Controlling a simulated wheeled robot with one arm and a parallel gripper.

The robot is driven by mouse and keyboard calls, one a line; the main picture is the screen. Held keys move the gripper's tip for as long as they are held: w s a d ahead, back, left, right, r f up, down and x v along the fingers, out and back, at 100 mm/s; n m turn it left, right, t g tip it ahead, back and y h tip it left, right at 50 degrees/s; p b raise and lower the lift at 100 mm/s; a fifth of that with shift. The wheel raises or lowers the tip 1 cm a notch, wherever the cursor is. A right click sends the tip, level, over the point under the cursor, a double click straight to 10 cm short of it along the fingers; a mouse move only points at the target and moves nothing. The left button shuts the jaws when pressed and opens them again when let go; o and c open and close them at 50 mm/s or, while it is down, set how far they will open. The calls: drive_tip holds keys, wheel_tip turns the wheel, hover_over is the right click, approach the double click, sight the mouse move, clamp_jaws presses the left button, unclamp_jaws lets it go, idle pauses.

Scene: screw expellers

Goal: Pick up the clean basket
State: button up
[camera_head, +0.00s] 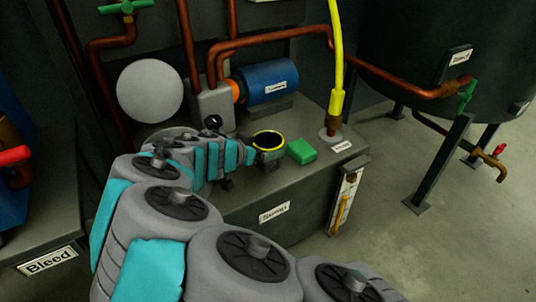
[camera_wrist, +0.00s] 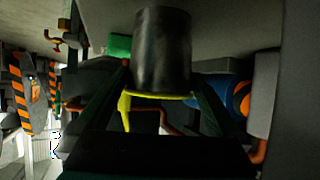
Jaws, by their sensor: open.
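The basket is a dark cylinder with a yellow rim (camera_head: 269,139), upright on top of the grey cabinet (camera_head: 230,198) in the head view. I see no label on it to confirm it is the clean one. In the wrist view, which looks upside down, the basket (camera_wrist: 162,48) fills the upper middle, its yellow rim pointing down in the picture. My gripper (camera_wrist: 158,80) is open, with one dark finger on each side of the basket. I cannot tell whether the fingers touch it. In the head view my arm partly hides the basket's left side.
A green block (camera_head: 301,151) lies close to the basket's right, and in the wrist view (camera_wrist: 119,46). A blue motor (camera_head: 268,82) and copper pipes stand behind. A yellow hose (camera_head: 337,55) rises at the right corner. A dark tank (camera_head: 430,45) stands far right.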

sight(275, 145)
drive_tip(key=x, duration=0.5)
drive_tip(key=shift+w+d+f, duration=0.1)
drive_tip(key=shift+d, duration=0.05)
drive_tip(key=shift+c, duration=0.2)
drive_tip(key=c, duration=1.1)
